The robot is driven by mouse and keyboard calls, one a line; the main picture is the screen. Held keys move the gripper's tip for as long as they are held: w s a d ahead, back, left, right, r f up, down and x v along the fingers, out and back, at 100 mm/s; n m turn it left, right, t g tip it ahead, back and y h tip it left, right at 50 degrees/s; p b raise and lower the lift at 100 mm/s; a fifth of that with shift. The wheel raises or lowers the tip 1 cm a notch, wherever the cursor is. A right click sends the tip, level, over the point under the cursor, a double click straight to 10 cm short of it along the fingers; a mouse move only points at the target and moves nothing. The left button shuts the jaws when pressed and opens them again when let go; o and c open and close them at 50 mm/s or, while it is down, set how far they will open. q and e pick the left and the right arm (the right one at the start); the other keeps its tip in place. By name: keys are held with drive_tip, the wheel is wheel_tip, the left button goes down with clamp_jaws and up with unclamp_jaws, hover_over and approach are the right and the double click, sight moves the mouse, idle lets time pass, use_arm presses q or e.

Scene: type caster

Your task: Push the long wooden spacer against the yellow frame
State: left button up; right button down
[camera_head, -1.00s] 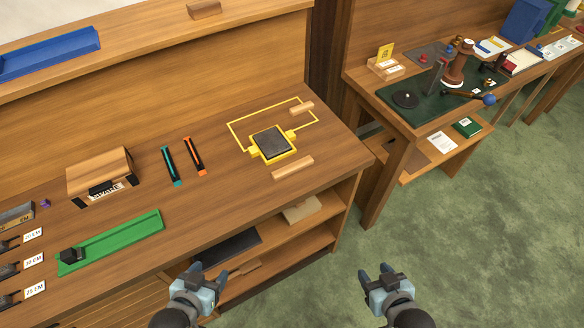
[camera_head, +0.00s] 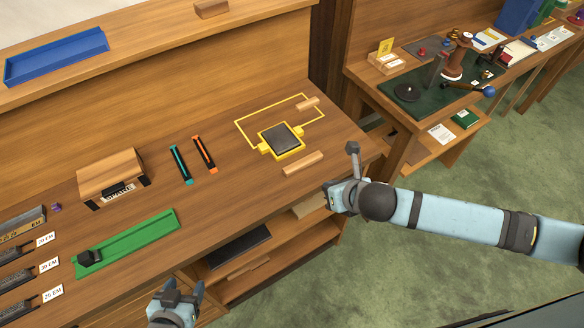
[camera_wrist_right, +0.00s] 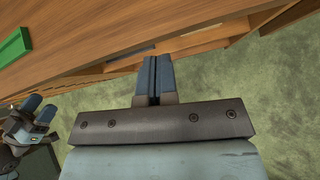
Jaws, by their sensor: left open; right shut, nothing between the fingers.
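The long wooden spacer (camera_head: 302,163) lies on the bench top in front of the yellow frame (camera_head: 281,153), with a strip of bare wood between them. The frame holds a dark square block (camera_head: 281,138), and a thin yellow outline runs behind it. My right gripper (camera_head: 328,190) is at the bench's front edge, right of and nearer than the spacer, apart from it. The right wrist view shows its fingers (camera_wrist_right: 155,75) shut and empty. My left gripper (camera_head: 183,287) is open and empty, low in front of the bench.
A shorter wooden piece (camera_head: 308,103) lies at the back of the yellow outline. Teal (camera_head: 180,165) and orange (camera_head: 204,154) bars lie left of the frame. A green tray (camera_head: 130,243) and a wooden box (camera_head: 110,172) stand further left. The bench top around the long spacer is clear.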

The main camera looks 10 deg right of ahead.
sight(303, 168)
drive_tip(key=w+f, duration=0.2)
drive_tip(key=w+a+f+n, duration=0.1)
drive_tip(key=w+f, duration=0.1)
drive_tip(key=w, duration=0.1)
drive_tip(key=w+f+n+p, duration=0.1)
drive_tip(key=w+f, duration=0.1)
drive_tip(key=shift+w+a+f+h, duration=0.25)
drive_tip(key=shift+f+h, duration=0.05)
drive_tip(key=shift+f, duration=0.05)
drive_tip(key=w, duration=0.1)
drive_tip(key=w+a+p, duration=0.1)
drive_tip(key=w, duration=0.1)
drive_tip(key=shift+r, duration=0.1)
drive_tip(key=shift+w+a, duration=0.15)
drive_tip(key=shift+w, duration=0.2)
